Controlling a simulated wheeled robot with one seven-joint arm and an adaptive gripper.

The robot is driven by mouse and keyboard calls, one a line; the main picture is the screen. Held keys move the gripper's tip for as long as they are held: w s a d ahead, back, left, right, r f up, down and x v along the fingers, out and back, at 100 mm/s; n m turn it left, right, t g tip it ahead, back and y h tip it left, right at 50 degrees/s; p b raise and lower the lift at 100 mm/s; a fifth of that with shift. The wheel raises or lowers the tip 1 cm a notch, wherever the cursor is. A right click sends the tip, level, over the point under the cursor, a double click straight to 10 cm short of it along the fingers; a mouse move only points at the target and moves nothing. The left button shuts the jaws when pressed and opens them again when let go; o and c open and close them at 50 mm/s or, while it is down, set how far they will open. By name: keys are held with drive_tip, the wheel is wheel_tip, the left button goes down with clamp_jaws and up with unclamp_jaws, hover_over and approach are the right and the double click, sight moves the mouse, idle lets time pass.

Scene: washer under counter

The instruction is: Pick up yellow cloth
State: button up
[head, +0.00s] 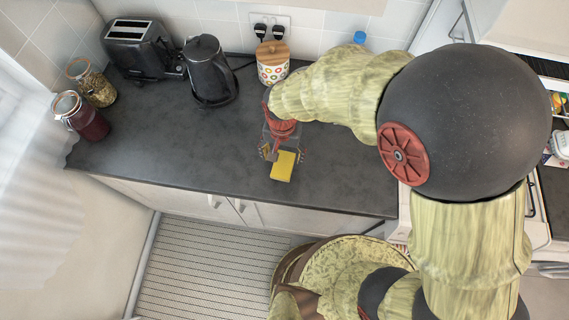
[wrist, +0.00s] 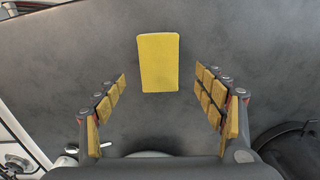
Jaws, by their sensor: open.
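The yellow cloth (head: 283,166) is a small flat rectangle lying on the dark grey counter, near its front edge. In the wrist view the cloth (wrist: 159,62) lies ahead of my fingertips, roughly centred between the two fingers. My gripper (head: 281,154) is above the counter next to the cloth, and in the head view it borders the cloth's far side. In the wrist view my gripper (wrist: 160,92) is open and empty, with yellowish pads on both fingers. The height of the fingers above the counter is hard to tell.
On the dark counter (head: 180,150) stand a toaster (head: 140,48), a black kettle (head: 208,70), two glass jars (head: 82,116) and a dotted canister (head: 272,66). A blue-capped item (head: 359,38) is at the back. The counter left of the cloth is clear.

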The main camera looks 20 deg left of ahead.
sight(284, 162)
drive_tip(key=f, duration=0.5)
drive_tip(key=shift+w+f+b, duration=0.3)
drive_tip(key=shift+c, duration=1.3)
drive_tip(key=c, duration=0.9)
drive_tip(key=shift+r, duration=0.1)
drive_tip(key=shift+c, duration=0.2)
drive_tip(key=shift+r, duration=0.55)
wheel_tip(284, 162, up, 2)
drive_tip(key=shift+r, duration=0.15)
drive_tip(key=s+d+r+p, duration=0.2)
drive_tip(key=s+d+r, duration=0.5)
drive_tip(key=s, duration=0.5)
wheel_tip(284, 162, up, 2)
drive_tip(key=shift+s+r, duration=0.15)
drive_tip(key=shift+r, duration=0.1)
